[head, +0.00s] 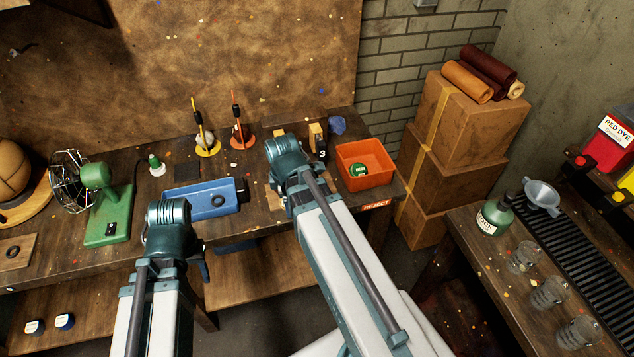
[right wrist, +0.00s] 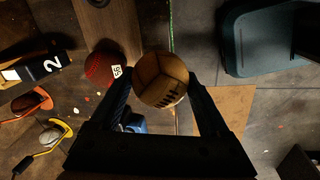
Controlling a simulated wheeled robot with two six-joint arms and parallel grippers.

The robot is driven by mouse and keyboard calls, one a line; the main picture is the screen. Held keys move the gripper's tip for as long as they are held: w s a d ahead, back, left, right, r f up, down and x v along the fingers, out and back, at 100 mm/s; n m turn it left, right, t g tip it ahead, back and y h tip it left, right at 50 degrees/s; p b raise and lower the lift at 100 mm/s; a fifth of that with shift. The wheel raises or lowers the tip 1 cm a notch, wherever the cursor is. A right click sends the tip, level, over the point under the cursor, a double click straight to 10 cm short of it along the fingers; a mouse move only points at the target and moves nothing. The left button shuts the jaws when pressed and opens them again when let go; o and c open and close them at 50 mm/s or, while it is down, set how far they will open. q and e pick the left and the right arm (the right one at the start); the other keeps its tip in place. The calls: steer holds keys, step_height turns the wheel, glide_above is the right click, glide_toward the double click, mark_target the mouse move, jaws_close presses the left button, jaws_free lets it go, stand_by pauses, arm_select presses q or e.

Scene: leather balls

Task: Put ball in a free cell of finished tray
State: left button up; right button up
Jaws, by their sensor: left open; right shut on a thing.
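In the right wrist view, a tan stitched leather ball (right wrist: 160,80) sits between the fingers of my right gripper (right wrist: 163,88), which is shut on it. In the head view my right arm's wrist hangs over the bench left of the orange bin and hides its fingers and the ball. A blue tray (head: 232,187) with a dark round mark inside lies on the bench between the two arms; I see no label naming it the finished tray. My left gripper (head: 200,268) is low at the bench's front edge, mostly hidden behind its wrist, and is open.
An orange reject bin (head: 378,155) holds a green ball (head: 357,169). A red ball (right wrist: 101,69) with a white tag lies beside the held ball in the wrist view. A green fan (head: 100,205) stands left. Yellow (head: 207,146) and orange (head: 242,139) stands are at the back.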

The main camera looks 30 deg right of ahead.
steer(key=w+d, duration=0.2)
steer(key=d, duration=0.2)
steer(key=w+d+f, duration=0.1)
steer(key=w+d, duration=0.1)
steer(key=d, duration=0.2)
steer(key=w+d+b, duration=0.1)
steer(key=w+d, duration=0.2)
steer(key=d, duration=0.1)
steer(key=shift+f, duration=0.2)
steer(key=f+b, duration=0.3)
steer(key=b, duration=0.1)
steer(key=shift+w+d+f, duration=0.2)
steer(key=shift+d+f, duration=0.2)
steer(key=shift+r, duration=0.15)
steer(key=o, duration=1.3)
steer(key=r+p, duration=0.4)
steer(key=s+r+p, duration=0.1)
steer(key=r+p, duration=0.3)
steer(key=s+a+r+p, duration=0.1)
steer(key=r+p, duration=0.3)
